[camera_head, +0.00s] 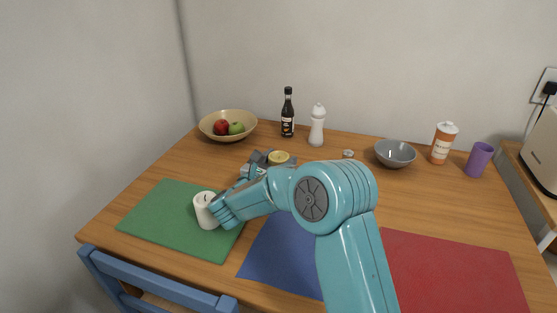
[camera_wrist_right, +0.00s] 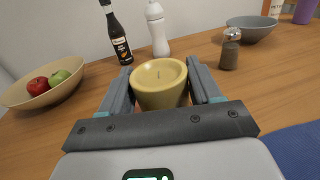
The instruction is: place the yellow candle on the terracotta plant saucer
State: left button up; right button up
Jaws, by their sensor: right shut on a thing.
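The yellow candle (camera_head: 279,157) is a short, wide cylinder, and its wick shows in the right wrist view (camera_wrist_right: 159,82). My right gripper (camera_head: 270,162) is shut on it, with one finger on each side in the wrist view (camera_wrist_right: 160,84). The candle looks upright over the back middle of the wooden table; I cannot tell whether it touches the table. My left gripper is not in view.
A white candle (camera_head: 206,213) stands on the green mat (camera_head: 165,215), close to my right arm. Behind are a fruit bowl (camera_head: 228,117), dark bottle (camera_head: 287,115), white shaker (camera_head: 317,127) and grey bowl (camera_head: 394,153). Blue (camera_head: 275,255) and red mats (camera_head: 450,270) lie in front.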

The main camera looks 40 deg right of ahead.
jog(key=o, duration=1.2)
jog(key=shift+r, duration=0.2)
jog(key=shift+r+p, duration=0.65)
jog(key=v, duration=0.6)
jog(key=shift+w+a+f, duration=0.1)
jog(key=shift+f, duration=0.15)
jog(key=shift+s+a, duration=0.3)
jog(key=shift+a, duration=0.4)
